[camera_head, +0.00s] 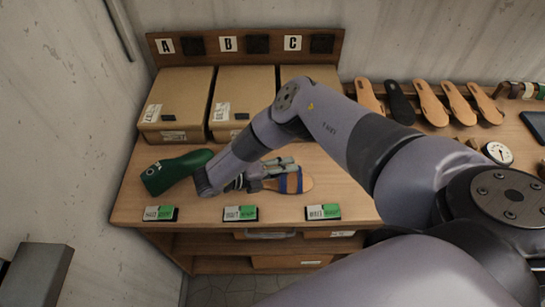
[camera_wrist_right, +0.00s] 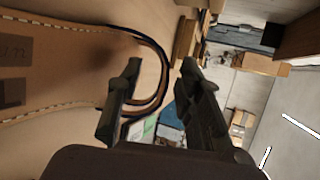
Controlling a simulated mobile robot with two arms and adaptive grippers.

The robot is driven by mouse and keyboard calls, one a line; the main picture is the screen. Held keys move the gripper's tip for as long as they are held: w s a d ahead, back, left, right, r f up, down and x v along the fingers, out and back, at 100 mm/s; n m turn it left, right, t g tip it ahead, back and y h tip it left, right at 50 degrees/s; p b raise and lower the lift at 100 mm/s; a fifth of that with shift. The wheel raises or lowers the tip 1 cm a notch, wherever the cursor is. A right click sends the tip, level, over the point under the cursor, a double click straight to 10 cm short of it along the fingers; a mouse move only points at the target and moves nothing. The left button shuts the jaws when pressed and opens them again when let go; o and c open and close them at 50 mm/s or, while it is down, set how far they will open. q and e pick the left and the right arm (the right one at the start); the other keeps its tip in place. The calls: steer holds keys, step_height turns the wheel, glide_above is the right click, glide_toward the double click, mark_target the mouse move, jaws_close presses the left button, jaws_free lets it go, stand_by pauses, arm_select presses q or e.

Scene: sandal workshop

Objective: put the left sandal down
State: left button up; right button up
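The sandal with a tan sole and a blue strap (camera_head: 293,183) lies on the bench top in the head view, below the C box. My right gripper (camera_head: 277,171) is beside it at its left end and hides part of it. In the right wrist view the two fingers of my right gripper (camera_wrist_right: 160,66) stand apart with a gap between them. A tan, stitched surface with a dark-edged loop fills the left of that view, close to the fingers; I cannot tell for sure which part of the sandal it is. My left gripper is not in view.
A green shoe last (camera_head: 178,170) lies left of my right forearm. Cardboard boxes (camera_head: 177,100) stand behind under A, B and C plates. Label blocks (camera_head: 240,213) line the front edge. Several loose soles (camera_head: 430,103) lie at the back right.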

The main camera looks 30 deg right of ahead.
steer(key=shift+a, duration=0.1)
steer(key=shift+c, duration=0.4)
steer(key=shift+c, duration=0.7)
jaws_close()
steer(key=shift+s+f, duration=0.15)
